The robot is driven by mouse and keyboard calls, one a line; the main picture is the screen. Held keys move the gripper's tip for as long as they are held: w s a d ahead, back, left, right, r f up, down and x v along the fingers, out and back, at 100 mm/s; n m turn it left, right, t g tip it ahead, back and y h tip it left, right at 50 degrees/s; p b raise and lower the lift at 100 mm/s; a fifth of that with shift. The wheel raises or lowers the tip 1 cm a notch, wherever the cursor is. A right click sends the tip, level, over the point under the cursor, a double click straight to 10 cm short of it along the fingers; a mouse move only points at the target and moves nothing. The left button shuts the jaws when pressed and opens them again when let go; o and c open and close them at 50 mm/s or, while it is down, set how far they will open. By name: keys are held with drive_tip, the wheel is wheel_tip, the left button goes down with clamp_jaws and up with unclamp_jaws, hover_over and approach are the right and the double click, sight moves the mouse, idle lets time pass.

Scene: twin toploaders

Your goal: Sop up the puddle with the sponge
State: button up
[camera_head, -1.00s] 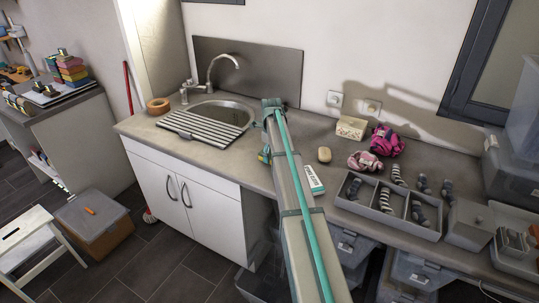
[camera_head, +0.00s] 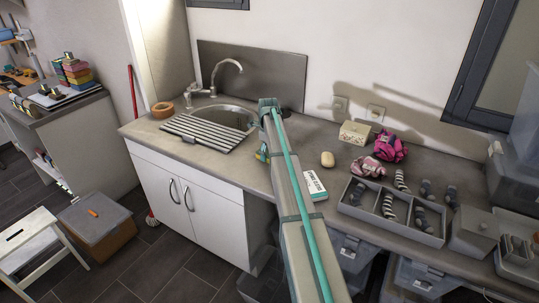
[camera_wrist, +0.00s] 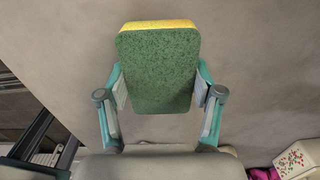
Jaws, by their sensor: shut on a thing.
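The sponge (camera_wrist: 158,70), green scourer face toward the camera with a yellow edge at the top, fills the middle of the wrist view. My gripper (camera_wrist: 160,88) is shut on it, one finger at each side edge. In the head view a bit of the sponge (camera_head: 262,152) shows beside my arm, over the counter to the right of the sink. My arm hides part of the counter there. I cannot make out the puddle in either view. A plain grey-beige surface lies behind the sponge in the wrist view; contact with it cannot be told.
The sink (camera_head: 225,117) with a striped drainer mat (camera_head: 205,134) is to the left. To the right on the counter (camera_head: 318,136) are a soap bar (camera_head: 328,159), a white labelled box (camera_head: 314,185), a floral box (camera_head: 354,133), pink items (camera_head: 390,147) and a sock tray (camera_head: 396,231).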

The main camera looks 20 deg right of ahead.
sight(263, 164)
drive_tip(key=shift+s+a, duration=0.8)
drive_tip(key=shift+a, duration=0.25)
drive_tip(key=shift+s+a, duration=0.75)
drive_tip(key=shift+a, duration=0.25)
drive_tip(key=shift+d, duration=0.15)
drive_tip(key=shift+s+d+p, duration=0.15)
drive_tip(key=shift+s+d, duration=0.15)
drive_tip(key=shift+d, duration=0.45)
drive_tip(key=shift+s+d+p, duration=0.15)
drive_tip(key=shift+s+d, duration=0.2)
drive_tip(key=shift+d, duration=0.35)
drive_tip(key=shift+s+d+p, duration=0.15)
drive_tip(key=shift+s+d, duration=0.15)
drive_tip(key=shift+d, duration=0.45)
drive_tip(key=shift+w+a, duration=0.15)
drive_tip(key=shift+w, duration=1.15)
drive_tip(key=shift+w+a, duration=0.15)
drive_tip(key=shift+w, duration=1.1)
